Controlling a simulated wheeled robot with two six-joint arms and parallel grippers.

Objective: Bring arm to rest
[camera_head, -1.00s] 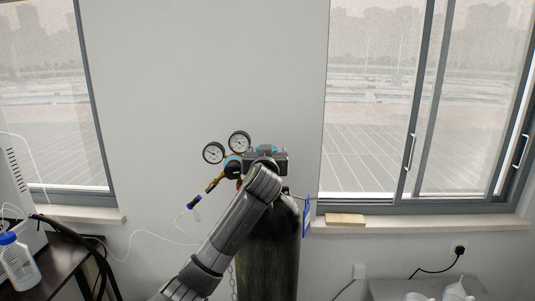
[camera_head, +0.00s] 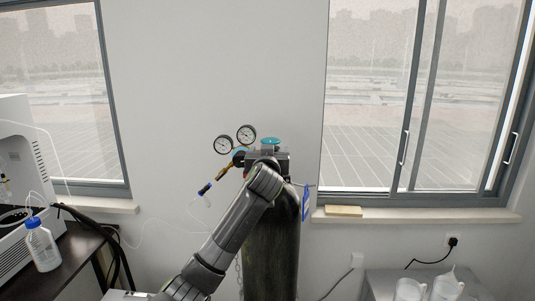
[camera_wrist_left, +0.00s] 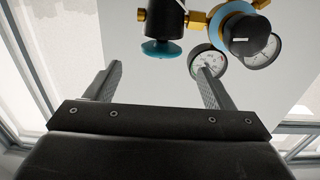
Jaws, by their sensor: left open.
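My left arm rises from the bottom of the head view in front of a dark gas cylinder (camera_head: 285,235). Its left gripper (camera_head: 267,160) is near the cylinder top, below a teal valve knob (camera_head: 270,141). In the left wrist view the left gripper (camera_wrist_left: 158,85) is open, its two fingers wide apart with nothing between them. The teal knob (camera_wrist_left: 161,48) shows beyond the fingertips, apart from them. My right gripper is not in view.
Two pressure gauges (camera_head: 222,144) and a brass regulator fitting stand left of the cylinder top. A blue-capped bottle (camera_head: 42,246) and a white instrument (camera_head: 20,165) are at the left. White jugs (camera_head: 445,288) stand lower right. A thin tube hangs across the wall.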

